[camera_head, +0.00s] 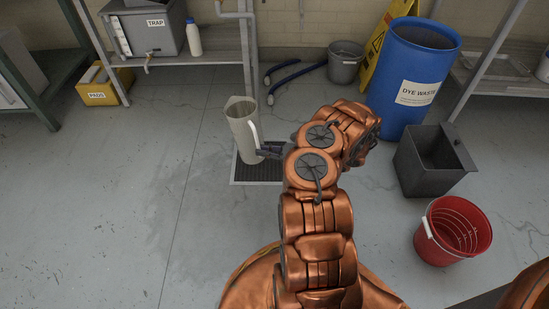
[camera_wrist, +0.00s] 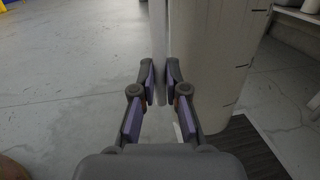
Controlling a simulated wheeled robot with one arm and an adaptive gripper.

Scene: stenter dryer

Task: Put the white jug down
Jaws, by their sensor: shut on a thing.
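The white jug (camera_head: 242,128) is tall and off-white, with a white handle on its right side. It looks upright in the head view, over a dark floor grate (camera_head: 268,172); I cannot tell whether its base touches the grate. My gripper (camera_head: 268,151) reaches it from the right. In the wrist view my gripper (camera_wrist: 160,82) is shut on the handle (camera_wrist: 159,45), one finger on each side. The jug's body (camera_wrist: 208,65), with dark level marks, is just to the right of the fingers.
A blue dye waste drum (camera_head: 405,75), a dark grey open bin (camera_head: 432,160) and a red bucket (camera_head: 453,231) stand on the right. A bench with a trap tank (camera_head: 155,30) and a yellow pads box (camera_head: 97,94) are at back left. The floor at left is clear.

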